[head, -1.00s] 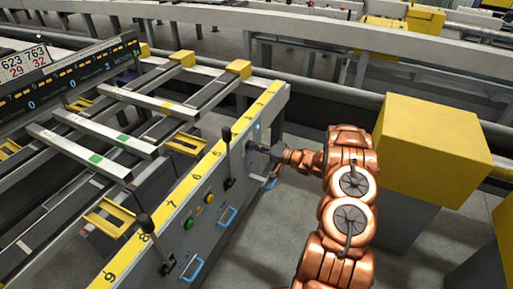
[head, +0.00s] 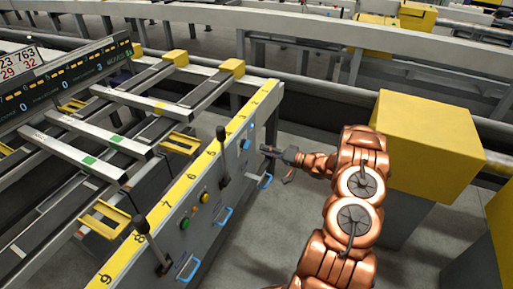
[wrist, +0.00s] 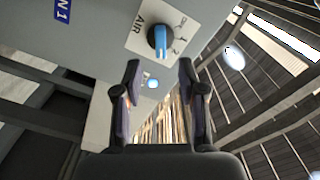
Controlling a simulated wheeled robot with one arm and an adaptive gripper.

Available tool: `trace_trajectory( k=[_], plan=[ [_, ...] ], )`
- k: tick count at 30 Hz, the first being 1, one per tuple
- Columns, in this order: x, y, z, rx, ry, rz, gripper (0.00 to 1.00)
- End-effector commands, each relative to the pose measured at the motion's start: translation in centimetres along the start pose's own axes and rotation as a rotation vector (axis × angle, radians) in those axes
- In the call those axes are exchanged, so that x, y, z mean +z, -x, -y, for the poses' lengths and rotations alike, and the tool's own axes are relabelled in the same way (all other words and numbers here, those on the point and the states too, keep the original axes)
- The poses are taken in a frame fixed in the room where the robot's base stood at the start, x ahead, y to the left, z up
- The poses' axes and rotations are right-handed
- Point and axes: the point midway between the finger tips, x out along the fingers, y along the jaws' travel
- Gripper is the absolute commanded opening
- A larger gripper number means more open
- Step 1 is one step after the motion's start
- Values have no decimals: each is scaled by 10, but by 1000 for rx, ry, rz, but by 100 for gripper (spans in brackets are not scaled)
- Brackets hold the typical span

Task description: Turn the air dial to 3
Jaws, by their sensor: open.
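The air dial (wrist: 158,41) is a black knob with a blue grip bar, on a white plate (wrist: 140,28) marked AIR with numbers around it. In the wrist view the bar stands nearly upright; a 2 shows to its right, and the other marks are too small to read surely. The dial also shows as a small blue spot in the head view (head: 247,144), on the side panel of the table. My gripper (wrist: 158,68) is open and empty, its fingertips short of the dial and apart from it. In the head view my gripper (head: 266,151) is just right of the panel.
A small blue-lit button (wrist: 152,84) lies below the dial. Black levers (head: 222,155), green and yellow buttons (head: 204,197) and blue handles (head: 224,216) stick out along the panel. A yellow block (head: 428,132) stands right of my arm.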

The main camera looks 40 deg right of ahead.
Motion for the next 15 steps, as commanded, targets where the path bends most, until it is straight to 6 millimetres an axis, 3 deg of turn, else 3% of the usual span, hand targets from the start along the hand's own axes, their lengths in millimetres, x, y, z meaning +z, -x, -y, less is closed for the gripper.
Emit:
trace_trajectory(
  k=[6, 15],
  plan=[
    [-1, 35, 0, -1, 0, -4, 41],
    [0, 50, 0, -2, -1, -2, 41]
  ],
)
